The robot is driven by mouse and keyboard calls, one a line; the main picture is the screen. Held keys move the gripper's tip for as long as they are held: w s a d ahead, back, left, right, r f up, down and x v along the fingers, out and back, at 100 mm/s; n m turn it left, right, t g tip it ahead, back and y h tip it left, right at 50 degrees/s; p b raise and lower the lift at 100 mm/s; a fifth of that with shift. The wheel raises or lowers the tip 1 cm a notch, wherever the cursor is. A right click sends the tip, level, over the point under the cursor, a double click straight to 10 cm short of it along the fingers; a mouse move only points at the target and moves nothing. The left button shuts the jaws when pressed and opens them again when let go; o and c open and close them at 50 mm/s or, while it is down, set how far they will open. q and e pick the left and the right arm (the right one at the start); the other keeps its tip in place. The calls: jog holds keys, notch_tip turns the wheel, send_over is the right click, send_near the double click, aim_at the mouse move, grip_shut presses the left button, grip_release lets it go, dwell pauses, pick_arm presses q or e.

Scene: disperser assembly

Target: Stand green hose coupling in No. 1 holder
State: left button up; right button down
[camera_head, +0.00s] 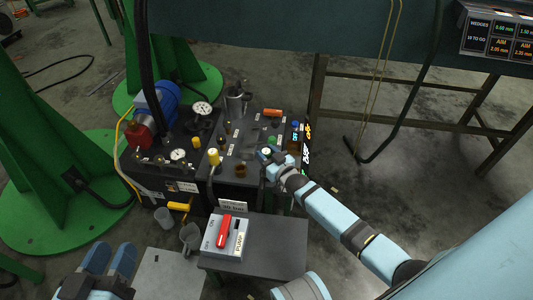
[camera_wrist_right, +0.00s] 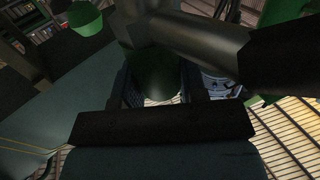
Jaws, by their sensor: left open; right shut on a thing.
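My right gripper (camera_head: 268,153) is over the right part of the dark bench panel. In the right wrist view, its fingers are shut around a dark green cylindrical piece (camera_wrist_right: 155,75), which looks like the green hose coupling. A thick dark tube runs from its top to the upper right. The lower end of the piece is hard to make out. A green cap-like part (camera_head: 272,140) shows just behind the gripper in the head view. I cannot tell which fitting is the No. 1 holder. My left gripper (camera_head: 105,262) is open and empty at the lower left.
The panel carries gauges (camera_head: 202,108), a yellow-topped fitting (camera_head: 213,157), an orange piece (camera_head: 272,112) and a metal cylinder (camera_head: 235,103). In front stands a pump switch box (camera_head: 226,236) with a red lever. Bare table (camera_head: 275,245) lies right of the box.

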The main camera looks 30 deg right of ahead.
jog(key=shift+f+b, duration=1)
jog(key=shift+f, duration=0.55)
jog(key=c, duration=0.6)
grip_release()
